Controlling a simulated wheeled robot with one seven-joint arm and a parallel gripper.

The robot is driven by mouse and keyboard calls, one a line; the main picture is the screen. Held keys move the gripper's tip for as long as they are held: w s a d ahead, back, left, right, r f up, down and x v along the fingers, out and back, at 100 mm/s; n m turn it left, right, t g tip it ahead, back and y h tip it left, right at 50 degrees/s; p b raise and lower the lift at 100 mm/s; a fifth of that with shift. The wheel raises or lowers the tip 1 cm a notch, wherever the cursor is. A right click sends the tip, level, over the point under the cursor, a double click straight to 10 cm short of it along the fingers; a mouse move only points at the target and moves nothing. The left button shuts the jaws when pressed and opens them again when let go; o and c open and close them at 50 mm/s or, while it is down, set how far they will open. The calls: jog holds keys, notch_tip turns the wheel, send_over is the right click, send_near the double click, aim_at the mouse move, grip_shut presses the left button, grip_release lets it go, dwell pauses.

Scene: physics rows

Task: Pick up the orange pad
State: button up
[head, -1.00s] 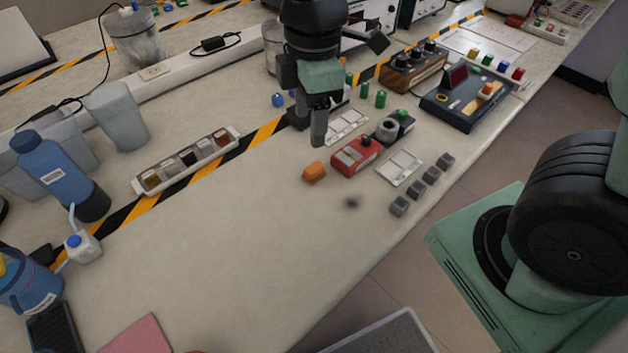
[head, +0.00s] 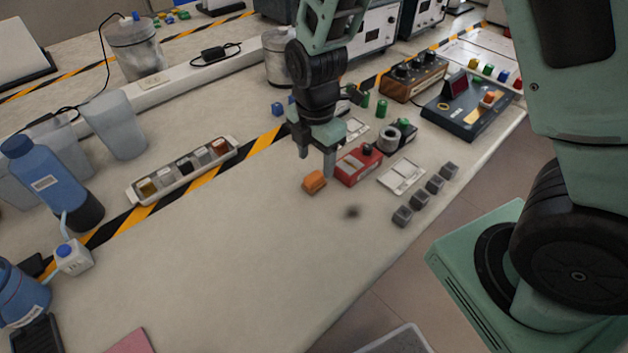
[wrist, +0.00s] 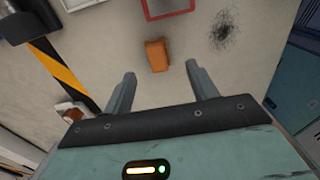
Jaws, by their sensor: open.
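The orange pad (head: 314,182) is a small orange block lying on the pale bench, just left of a red box. In the wrist view the orange pad (wrist: 157,55) shows ahead of the fingertips, roughly midway between them. My gripper (head: 317,165) is open and empty, with its fingers pointing down above and just behind the pad. In the wrist view my gripper (wrist: 158,72) has its two fingers spread wide with nothing between them. The pad is fully visible and apart from the fingers, as far as I can tell.
The red box (head: 358,164) stands close to the pad's right. A white frame (head: 401,174) and several grey blocks (head: 402,216) lie farther right. A dark smudge (head: 352,212) marks the bench. A tray of small jars (head: 183,170) stands left. The bench in front is clear.

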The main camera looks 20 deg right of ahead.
aim_at(314, 176)
jog(key=shift+w+a+f, duration=0.1)
jog(key=shift+w+f, duration=0.05)
jog(key=shift+f, duration=3.1)
jog(key=c, duration=1.1)
jog(key=shift+c, duration=0.2)
jog(key=shift+r, duration=0.1)
notch_tip(314, 176, up, 10)
jog(key=shift+f, duration=0.1)
